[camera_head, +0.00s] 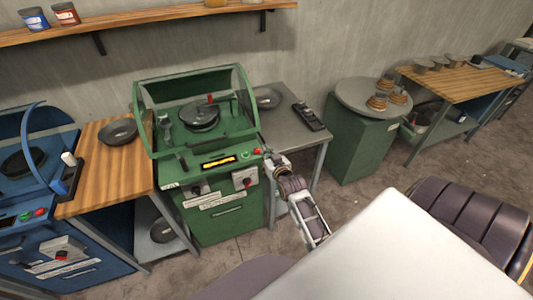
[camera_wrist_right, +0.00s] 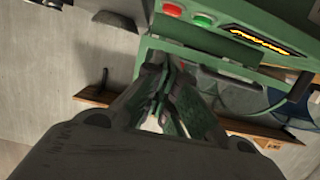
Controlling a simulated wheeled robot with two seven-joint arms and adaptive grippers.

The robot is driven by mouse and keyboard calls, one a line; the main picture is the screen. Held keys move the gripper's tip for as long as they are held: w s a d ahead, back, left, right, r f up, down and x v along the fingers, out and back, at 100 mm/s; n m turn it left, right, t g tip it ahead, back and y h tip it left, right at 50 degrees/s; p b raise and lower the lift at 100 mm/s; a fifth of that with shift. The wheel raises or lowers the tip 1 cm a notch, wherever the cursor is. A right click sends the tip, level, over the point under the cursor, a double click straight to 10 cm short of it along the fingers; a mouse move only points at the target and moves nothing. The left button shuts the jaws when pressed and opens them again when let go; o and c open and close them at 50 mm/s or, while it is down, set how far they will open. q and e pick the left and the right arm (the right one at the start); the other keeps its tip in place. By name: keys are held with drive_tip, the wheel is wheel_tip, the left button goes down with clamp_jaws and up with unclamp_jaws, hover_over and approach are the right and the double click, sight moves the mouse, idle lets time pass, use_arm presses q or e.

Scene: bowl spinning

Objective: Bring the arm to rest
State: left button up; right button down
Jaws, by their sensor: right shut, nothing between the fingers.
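My right gripper (camera_head: 273,160) is shut and empty. It is at the front right corner of the green machine (camera_head: 228,222), close to the red and green buttons (camera_head: 251,152) on its panel. I cannot tell whether it touches the machine. In the right wrist view the dark closed fingers (camera_wrist_right: 168,88) point at the green frame, with the red button (camera_wrist_right: 172,9), green button (camera_wrist_right: 204,20) and lit display (camera_wrist_right: 257,41) close by. A dark round bowl-like piece (camera_head: 199,114) sits inside the green machine under its raised clear cover. My left gripper is not in view.
A grey side table (camera_head: 290,134) right of the machine holds a bowl (camera_head: 267,98) and a black tool (camera_head: 309,117). A wooden table (camera_head: 89,174) with a dark bowl (camera_head: 118,132) and a blue machine (camera_head: 84,264) stand left.

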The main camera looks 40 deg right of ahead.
idle(0.5)
drive_tip(key=s+a+f+g+y, duration=0.1)
drive_tip(key=s+a+f+g, duration=0.15)
drive_tip(key=f, duration=0.85)
drive_tip(key=s+a+f+g+y, duration=0.1)
drive_tip(key=s+a+f, duration=0.15)
drive_tip(key=f, duration=0.85)
drive_tip(key=s+a+f+g, duration=0.1)
drive_tip(key=s+a+f, duration=0.1)
drive_tip(key=s+f, duration=0.3)
drive_tip(key=s+a+f+n+g+y, duration=0.1)
drive_tip(key=s+a+f, duration=0.15)
drive_tip(key=f, duration=0.45)
drive_tip(key=s+a+f+g, duration=0.2)
drive_tip(key=s+f, duration=0.2)
drive_tip(key=f, duration=0.2)
drive_tip(key=s+a+f+n+g, duration=0.1)
drive_tip(key=s+a+f+g, duration=0.1)
drive_tip(key=s+f, duration=0.55)
drive_tip(key=s+a+f+n+g, duration=0.15)
drive_tip(key=s+f, duration=0.35)
drive_tip(key=s, duration=0.5)
drive_tip(key=s+d+f+g, duration=0.1)
drive_tip(key=s+f, duration=0.1)
drive_tip(key=s, duration=0.5)
drive_tip(key=s+d+f+n+g, duration=0.1)
drive_tip(key=s+d+f+g, duration=0.1)
drive_tip(key=s, duration=0.5)
drive_tip(key=shift+s+d+f, duration=0.2)
drive_tip(key=shift+d+f, duration=0.05)
